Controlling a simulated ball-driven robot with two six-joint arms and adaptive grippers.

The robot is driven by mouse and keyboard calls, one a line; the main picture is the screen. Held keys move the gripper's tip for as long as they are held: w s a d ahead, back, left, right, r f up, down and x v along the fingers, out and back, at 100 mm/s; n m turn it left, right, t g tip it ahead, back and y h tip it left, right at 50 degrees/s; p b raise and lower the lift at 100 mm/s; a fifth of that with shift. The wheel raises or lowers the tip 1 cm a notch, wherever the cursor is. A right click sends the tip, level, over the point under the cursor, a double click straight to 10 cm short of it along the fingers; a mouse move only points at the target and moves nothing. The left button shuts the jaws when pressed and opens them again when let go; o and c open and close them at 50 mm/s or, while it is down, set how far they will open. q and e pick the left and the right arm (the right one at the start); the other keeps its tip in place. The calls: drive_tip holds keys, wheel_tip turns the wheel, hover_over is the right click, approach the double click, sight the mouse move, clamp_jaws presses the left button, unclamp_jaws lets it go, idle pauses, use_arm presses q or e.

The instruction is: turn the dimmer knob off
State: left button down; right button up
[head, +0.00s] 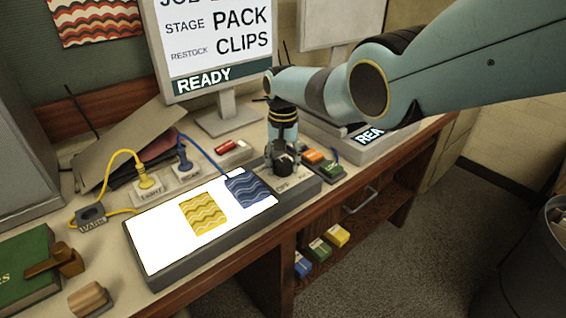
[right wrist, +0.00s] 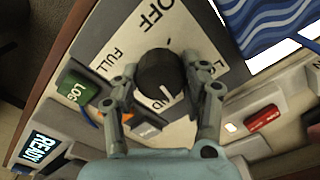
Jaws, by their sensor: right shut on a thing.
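The black dimmer knob (right wrist: 157,74) sits on a pale dial plate (right wrist: 183,28) marked OFF, FULL, MID and LO. Its white line points to the MID side in the right wrist view, away from OFF. My right gripper (right wrist: 160,70) is shut on the knob, one finger on each side. In the head view my right gripper (head: 284,158) reaches down over the knob at the right end of the light box (head: 186,264). The box's panel (head: 163,238) glows bright white. My left gripper is not in view.
Yellow (head: 203,213) and blue (head: 248,188) wavy sheets lie on the lit panel. Plugs and cords lie behind the box. A sign (head: 214,45) stands at the back.

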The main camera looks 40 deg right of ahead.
sight(283, 162)
drive_tip(key=n, duration=0.7)
drive_tip(key=shift+w, duration=0.1)
drive_tip(key=n, duration=0.6)
drive_tip(key=shift+n, duration=0.4)
drive_tip(key=n, duration=1.2)
drive_tip(key=shift+n, duration=0.3)
drive_tip(key=o, duration=1.2)
drive_tip(key=shift+c, duration=0.2)
wheel_tip(283, 162, up, 12)
